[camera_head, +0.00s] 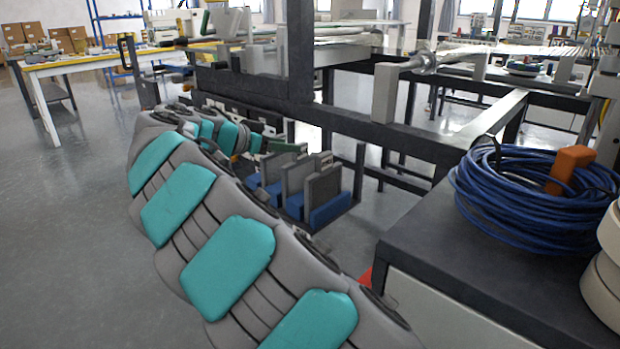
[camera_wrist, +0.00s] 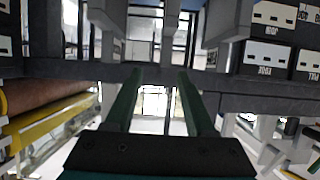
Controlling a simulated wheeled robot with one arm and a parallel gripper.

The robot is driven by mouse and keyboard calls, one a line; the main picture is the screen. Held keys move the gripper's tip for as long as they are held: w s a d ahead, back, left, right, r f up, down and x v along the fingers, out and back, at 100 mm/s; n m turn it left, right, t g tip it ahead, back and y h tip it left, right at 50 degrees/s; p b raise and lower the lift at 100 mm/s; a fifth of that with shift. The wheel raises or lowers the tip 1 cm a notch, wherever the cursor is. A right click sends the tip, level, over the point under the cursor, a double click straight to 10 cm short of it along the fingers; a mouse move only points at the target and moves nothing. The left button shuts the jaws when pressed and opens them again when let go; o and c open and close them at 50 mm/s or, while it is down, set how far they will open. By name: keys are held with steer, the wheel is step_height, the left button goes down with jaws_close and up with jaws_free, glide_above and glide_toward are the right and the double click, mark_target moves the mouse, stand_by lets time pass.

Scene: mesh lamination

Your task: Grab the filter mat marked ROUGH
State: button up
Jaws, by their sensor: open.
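My gripper (camera_wrist: 160,76) shows in the wrist view as two green fingers, apart and parallel, with nothing between them. In the wrist view, dark blocks with white labels (camera_wrist: 265,56) sit at the upper right, beyond and beside the fingers.
A dark frame (camera_head: 340,125) crosses above and behind the rack. A coil of blue cable (camera_head: 520,205) lies on a dark-topped cabinet (camera_head: 440,235) at the right. A yellow-edged table (camera_head: 95,62) stands at the far left. Floor is clear at the left.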

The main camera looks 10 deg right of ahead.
mark_target(300, 144)
steer(key=shift+w+a+p+x, duration=0.15)
steer(key=shift+p+x, duration=0.2)
steer(key=shift+x, duration=1.45)
steer(key=shift+w+a+p+x, duration=0.1)
steer(key=shift+p+x, duration=0.25)
steer(key=shift+x, duration=1.45)
steer(key=shift+f, duration=0.2)
steer(key=shift+c, duration=0.2)
jaws_close()
